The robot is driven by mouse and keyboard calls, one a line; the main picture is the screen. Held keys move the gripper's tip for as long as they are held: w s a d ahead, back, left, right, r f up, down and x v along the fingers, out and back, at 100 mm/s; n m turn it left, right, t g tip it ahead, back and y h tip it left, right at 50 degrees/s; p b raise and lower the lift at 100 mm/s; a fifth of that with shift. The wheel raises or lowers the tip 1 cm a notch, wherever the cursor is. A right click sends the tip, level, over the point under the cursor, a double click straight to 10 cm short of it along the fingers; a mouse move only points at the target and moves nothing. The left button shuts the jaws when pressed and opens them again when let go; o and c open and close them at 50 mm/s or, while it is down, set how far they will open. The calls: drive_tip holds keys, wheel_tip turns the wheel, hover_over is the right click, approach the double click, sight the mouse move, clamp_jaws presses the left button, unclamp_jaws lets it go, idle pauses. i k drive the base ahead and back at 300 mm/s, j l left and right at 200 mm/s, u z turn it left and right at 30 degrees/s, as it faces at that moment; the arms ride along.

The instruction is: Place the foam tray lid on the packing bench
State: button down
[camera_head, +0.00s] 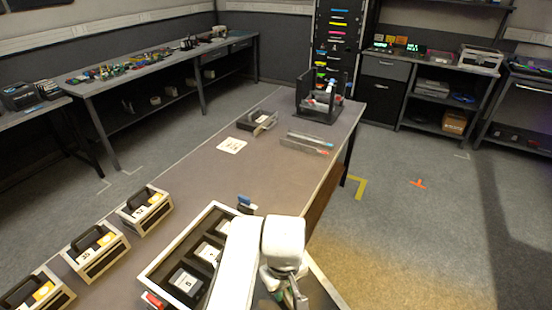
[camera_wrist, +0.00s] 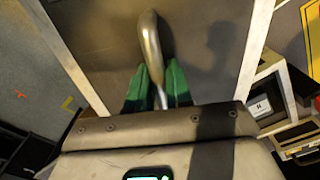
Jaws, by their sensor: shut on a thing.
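The lid (camera_wrist: 95,45), a dark grey panel with pale edges and a curved metal handle, fills much of the wrist view. My gripper (camera_wrist: 158,90) is shut on the handle, its green fingertips on either side. In the head view my white arm hides most of the lid and gripper; a pale edge shows to its right. I cannot tell how high the lid is. The packing bench (camera_head: 262,165) has a wide grey top. A pale-rimmed tray (camera_head: 176,241) with dark labelled compartments lies on its near end, partly behind my arm.
Several handled cases (camera_head: 146,210) line the bench's left edge. The middle of the bench top is clear.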

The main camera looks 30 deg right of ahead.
sight(281, 178)
drive_tip(key=i+l+z, duration=0.1)
drive_tip(key=i+l, duration=0.25)
drive_tip(key=l, duration=0.2)
drive_tip(key=i+l+z, duration=0.1)
drive_tip(key=i+l, duration=0.3)
drive_tip(key=l, duration=0.1)
